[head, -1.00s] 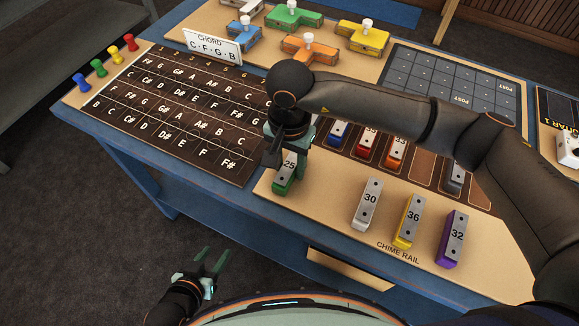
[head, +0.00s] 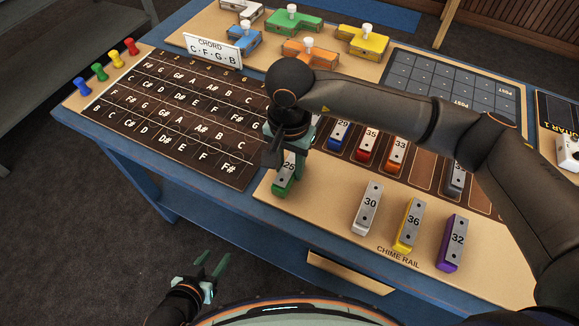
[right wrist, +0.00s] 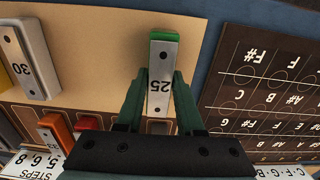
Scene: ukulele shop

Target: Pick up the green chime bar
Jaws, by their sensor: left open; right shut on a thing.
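The green chime bar, marked 25, shows in the head view (head: 284,178) near the front edge of the table, partly hidden by my right gripper (head: 287,157). In the right wrist view the bar (right wrist: 161,62) has a grey top plate and a green end. My right gripper (right wrist: 160,92) has one finger on each side of the bar and is shut on it. I cannot tell whether the bar is clear of the board. My left gripper (head: 212,268) is open and empty, low in front of the table.
Chime bars 30 (head: 367,208), 36 (head: 409,226) and 32 (head: 452,243) stand to the right on the tan board. Several more bars sit in the rail behind my right arm. The dark note chart (head: 180,115) lies to the left. A chord sign (head: 212,50) stands behind it.

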